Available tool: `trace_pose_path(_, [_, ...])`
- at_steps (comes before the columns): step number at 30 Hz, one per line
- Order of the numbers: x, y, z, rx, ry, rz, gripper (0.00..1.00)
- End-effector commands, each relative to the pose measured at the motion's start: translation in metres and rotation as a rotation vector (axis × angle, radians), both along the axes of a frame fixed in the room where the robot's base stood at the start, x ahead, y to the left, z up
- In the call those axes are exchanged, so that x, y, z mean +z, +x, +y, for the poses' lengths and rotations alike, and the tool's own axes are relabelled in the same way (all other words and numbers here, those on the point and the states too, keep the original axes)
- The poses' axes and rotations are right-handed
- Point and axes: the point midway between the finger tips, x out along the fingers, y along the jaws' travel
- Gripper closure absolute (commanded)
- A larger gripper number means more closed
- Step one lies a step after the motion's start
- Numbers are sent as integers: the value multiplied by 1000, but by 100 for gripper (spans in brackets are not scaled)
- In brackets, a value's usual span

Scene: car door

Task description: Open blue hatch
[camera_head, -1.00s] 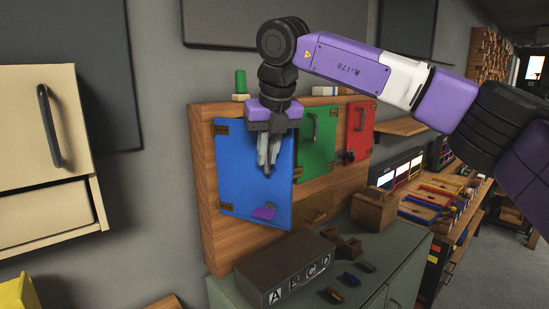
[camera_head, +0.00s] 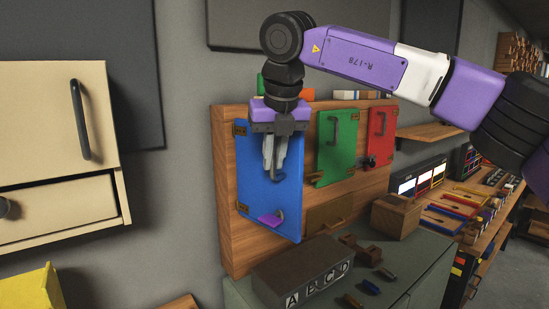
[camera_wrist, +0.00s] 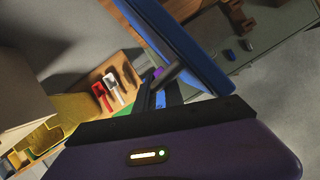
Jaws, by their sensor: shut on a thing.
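The blue hatch (camera_head: 255,180) is on the left of a wooden panel, with brass hinges along its left side. It stands partly open, its right edge swung out from the panel. My gripper (camera_head: 277,165) points down in front of the hatch near its right edge and is shut on the hatch handle (camera_head: 282,193), which the fingers partly hide. In the wrist view the hatch (camera_wrist: 185,45) shows at a steep angle as a blue slab, with the fingers (camera_wrist: 162,92) close beside it. A small purple patch (camera_head: 270,219) shows low on the hatch.
The wooden panel (camera_head: 226,200) also carries a green hatch (camera_head: 337,150) and a red hatch (camera_head: 382,135) to the right. Below, a cabinet top holds a lettered box (camera_head: 300,270) and a wooden box (camera_head: 397,215). A beige cabinet (camera_head: 45,130) hangs at left.

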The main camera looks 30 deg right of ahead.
Motion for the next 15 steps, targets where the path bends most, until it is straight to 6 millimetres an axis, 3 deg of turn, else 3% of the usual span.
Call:
trace_pose_path(1, [3, 3, 1, 4, -1, -12, 81])
trace_pose_path(3, [3, 3, 1, 3, 0, -12, 67])
trace_pose_path(4, [2, 3, 1, 3, -1, -11, 66])
trace_pose_path(15, [7, 0, 0, 0, -1, -8, 66])
